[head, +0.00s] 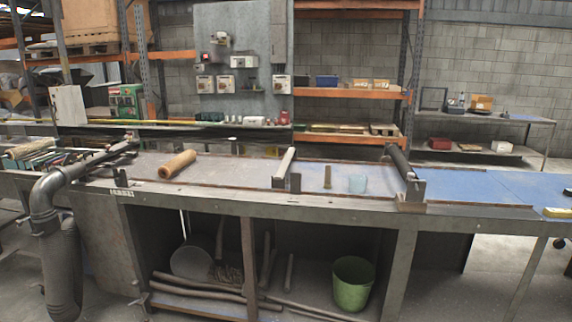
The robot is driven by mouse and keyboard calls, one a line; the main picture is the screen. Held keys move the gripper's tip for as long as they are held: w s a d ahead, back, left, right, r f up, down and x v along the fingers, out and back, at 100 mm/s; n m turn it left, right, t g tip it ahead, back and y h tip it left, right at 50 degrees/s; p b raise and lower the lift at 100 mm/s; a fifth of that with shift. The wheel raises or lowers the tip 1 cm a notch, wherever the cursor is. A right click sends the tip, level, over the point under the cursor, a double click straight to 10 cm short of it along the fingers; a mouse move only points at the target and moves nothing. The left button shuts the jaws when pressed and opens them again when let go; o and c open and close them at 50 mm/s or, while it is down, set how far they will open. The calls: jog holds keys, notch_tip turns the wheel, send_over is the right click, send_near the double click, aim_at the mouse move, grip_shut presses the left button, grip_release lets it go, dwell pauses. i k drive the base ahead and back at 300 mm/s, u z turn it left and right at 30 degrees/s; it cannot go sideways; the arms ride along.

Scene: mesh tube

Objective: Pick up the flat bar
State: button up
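A small, narrow tan-brown bar (327,177) is on the workbench, right of the middle of the head view. It looks like the flat bar, though it is small in the picture and I cannot tell whether it lies flat or stands. A pale blue, see-through cup-like piece (357,184) is just to its right, apart from it. My gripper is not in view.
The long metal workbench (230,198) has raised dark rails. A pale cross rail (284,166) is left of the bar, and a dark roller (400,160) is to its right. A brown cylinder (177,164) lies further left. Bare blue surface (470,185) extends right.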

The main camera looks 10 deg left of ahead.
aim_at(281, 170)
jog(key=u, duration=0.65)
jog(key=i, duration=1.05)
jog(key=u, duration=0.55)
jog(key=i, duration=1.7)
jog(key=z, duration=0.9)
jog(key=i, duration=0.4)
jog(key=z, duration=0.3)
